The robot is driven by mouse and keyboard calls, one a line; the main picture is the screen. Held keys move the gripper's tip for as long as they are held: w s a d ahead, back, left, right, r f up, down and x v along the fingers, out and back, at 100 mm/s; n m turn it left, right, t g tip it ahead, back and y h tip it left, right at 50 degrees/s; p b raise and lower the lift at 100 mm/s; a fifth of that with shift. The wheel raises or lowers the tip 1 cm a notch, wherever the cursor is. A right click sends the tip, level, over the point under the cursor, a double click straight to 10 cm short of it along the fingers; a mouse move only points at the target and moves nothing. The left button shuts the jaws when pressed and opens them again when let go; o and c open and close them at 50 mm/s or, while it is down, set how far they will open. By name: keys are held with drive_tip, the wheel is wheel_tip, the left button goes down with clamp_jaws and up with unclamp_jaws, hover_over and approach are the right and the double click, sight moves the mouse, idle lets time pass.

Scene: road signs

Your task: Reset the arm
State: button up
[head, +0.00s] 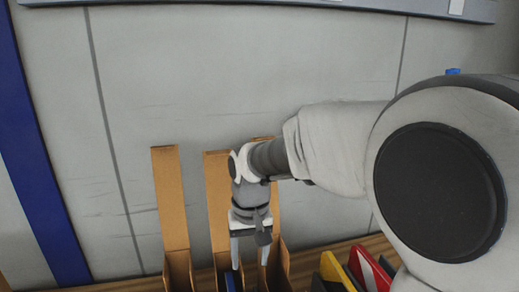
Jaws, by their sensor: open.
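My gripper (249,252) is at the lower middle of the head view, pointing down with its two light fingers apart. It is open, and nothing shows between the fingers. The fingers are over or in front of a tan open-topped box (215,195) with a tall back panel. A dark blue item (230,281) shows low beside the left finger, in or at that box. I cannot tell whether the fingers touch it. My arm reaches in from the right and hides part of the boxes.
Another tan box (170,200) stands to the left. On the right of the wooden surface (340,247) are yellow (335,268), red (370,268) and dark items, partly hidden by my arm. A grey panelled wall (250,70) is behind, with a blue post (35,150) at left.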

drive_tip(key=s+d+r+m+t, duration=0.1)
drive_tip(key=s+d+r, duration=0.3)
drive_tip(key=s+d, duration=0.4)
drive_tip(key=s+d+r+m+t+p, duration=0.1)
drive_tip(key=s+d+r+t, duration=0.2)
drive_tip(key=s+d+r, duration=0.2)
drive_tip(key=s+d, duration=0.3)
drive_tip(key=s, duration=0.1)
drive_tip(key=shift+d+t, duration=0.3)
